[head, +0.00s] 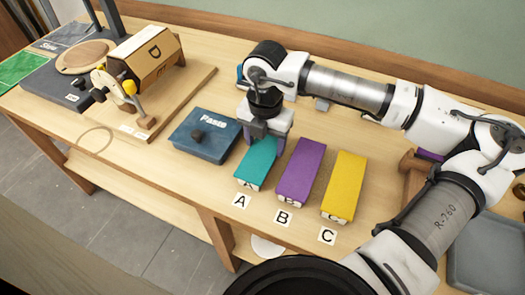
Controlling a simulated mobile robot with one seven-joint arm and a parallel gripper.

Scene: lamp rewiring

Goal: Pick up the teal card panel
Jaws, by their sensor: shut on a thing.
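The teal card panel (255,164) lies lengthwise on the wooden table behind the label A. It is the leftmost in a row of three coloured pieces. My gripper (262,138) is at the panel's far end, pointing down, and is shut on it. The fingertips and the far end of the panel are partly hidden by the gripper body. The panel looks to be at table level; I cannot tell whether it is lifted.
A purple panel (301,170) at B and a yellow panel (344,187) at C lie close on the right. A blue box (205,142) marked Paste stands just left. A wooden apparatus (140,65) is further left. A grey tray (487,250) is at the right.

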